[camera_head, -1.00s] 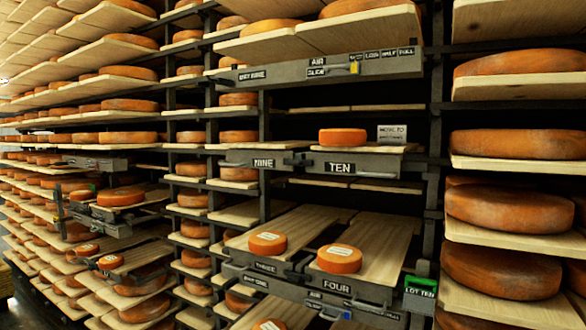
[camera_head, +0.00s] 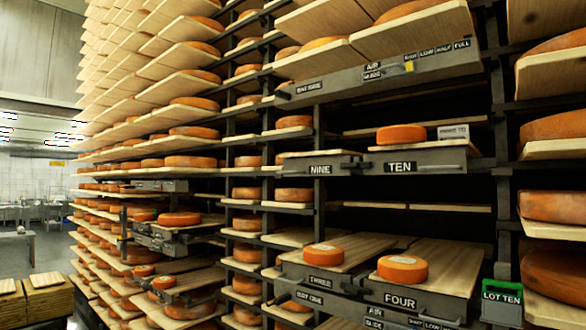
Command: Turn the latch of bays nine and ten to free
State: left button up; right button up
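The drawer front labelled NINE (camera_head: 320,169) and the one labelled TEN (camera_head: 400,167) sit side by side at mid height, right of centre. A grey bar or handle (camera_head: 358,168) shows between the two labels; I cannot tell its latch setting. An orange cheese wheel (camera_head: 401,135) rests on the board of bay TEN, with a small printed card (camera_head: 453,132) to its right. Bay NINE's board (camera_head: 318,154) shows no cheese. Neither of my grippers is in view.
Above, a grey rail (camera_head: 375,77) carries an air guide label and a yellow tab (camera_head: 409,67). Below, bay FOUR (camera_head: 400,300) and its left neighbour each hold a cheese. Open floor area lies at far left.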

aim_at(365, 164)
jog(key=u, duration=1)
jog(key=i, duration=2.55)
jog(key=z, duration=2.05)
